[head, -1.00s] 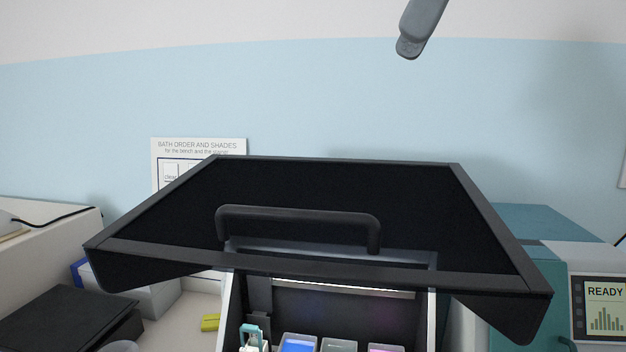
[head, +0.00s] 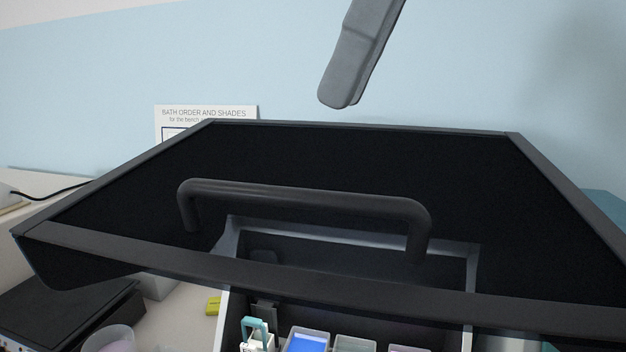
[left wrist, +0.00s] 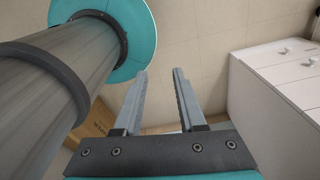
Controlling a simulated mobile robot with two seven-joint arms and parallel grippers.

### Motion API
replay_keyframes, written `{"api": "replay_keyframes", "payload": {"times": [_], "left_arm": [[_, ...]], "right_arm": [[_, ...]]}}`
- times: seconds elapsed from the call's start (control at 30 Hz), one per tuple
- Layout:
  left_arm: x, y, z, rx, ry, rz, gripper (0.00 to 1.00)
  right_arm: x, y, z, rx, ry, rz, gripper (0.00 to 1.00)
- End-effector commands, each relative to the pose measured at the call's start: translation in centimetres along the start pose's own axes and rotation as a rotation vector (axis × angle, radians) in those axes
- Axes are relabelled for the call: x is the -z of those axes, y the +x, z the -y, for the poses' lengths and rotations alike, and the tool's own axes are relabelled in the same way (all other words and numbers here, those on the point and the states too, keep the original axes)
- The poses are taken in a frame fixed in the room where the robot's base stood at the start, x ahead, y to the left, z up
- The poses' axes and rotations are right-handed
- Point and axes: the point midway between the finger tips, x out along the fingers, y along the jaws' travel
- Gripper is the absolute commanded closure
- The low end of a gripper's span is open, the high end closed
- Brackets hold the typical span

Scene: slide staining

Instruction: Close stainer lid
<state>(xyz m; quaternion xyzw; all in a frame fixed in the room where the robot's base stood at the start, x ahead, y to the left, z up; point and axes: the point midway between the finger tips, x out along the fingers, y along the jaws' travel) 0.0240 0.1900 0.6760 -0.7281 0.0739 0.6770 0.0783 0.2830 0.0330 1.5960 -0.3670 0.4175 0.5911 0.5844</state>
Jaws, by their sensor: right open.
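The black stainer lid (head: 340,160) stands raised over the stainer (head: 225,320) in the head view, its front edge toward me. A black bar handle (head: 300,196) is fixed across it. My right gripper (head: 341,92) reaches down from the top of the head view. Only its grey fingers show, one behind the other, open and empty, above the lid's back edge and apart from the handle. My left gripper (left wrist: 161,75) shows in the left wrist view, open and empty over the floor, away from the stainer.
Below the lid, the stainer holds several small baths, one blue (head: 307,341), and a teal-handled slide holder (head: 255,333). A black device (head: 70,310), a cup (head: 108,338) and a yellow item (head: 213,306) are at left. White drawers (left wrist: 280,95) stand beside my left gripper.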

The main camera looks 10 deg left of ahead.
Motion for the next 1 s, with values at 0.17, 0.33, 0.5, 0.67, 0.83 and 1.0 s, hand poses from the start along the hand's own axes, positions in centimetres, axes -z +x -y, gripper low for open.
{"api": "replay_keyframes", "payload": {"times": [0.17, 0.33, 0.5, 0.67, 0.83, 1.0], "left_arm": [[1.7, 0.5, 0.2, 0.003, 0.0, -0.029, 0.6], [1.8, 0.6, 0.2, 0.002, 0.0, -0.031, 0.6], [1.6, 0.6, 0.2, 0.002, 0.0, -0.029, 0.6], [1.3, 0.6, 0.1, 0.002, 0.0, -0.022, 0.6], [1.0, 0.6, 0.1, 0.001, 0.0, -0.018, 0.6], [1.0, 0.6, 0.1, 0.001, 0.0, -0.018, 0.6]], "right_arm": [[0.1, 3.5, 0.0, 0.0, 0.0, -0.003, 0.53], [0.1, 5.7, 0.0, 0.0, 0.001, -0.001, 0.53], [0.0, 6.7, 0.0, 0.0, 0.001, 0.001, 0.53], [0.0, 6.8, 0.0, 0.001, 0.001, 0.001, 0.53], [0.0, 6.8, 0.0, 0.001, 0.001, 0.001, 0.58], [0.0, 6.8, 0.0, 0.001, 0.001, 0.001, 0.78]]}}
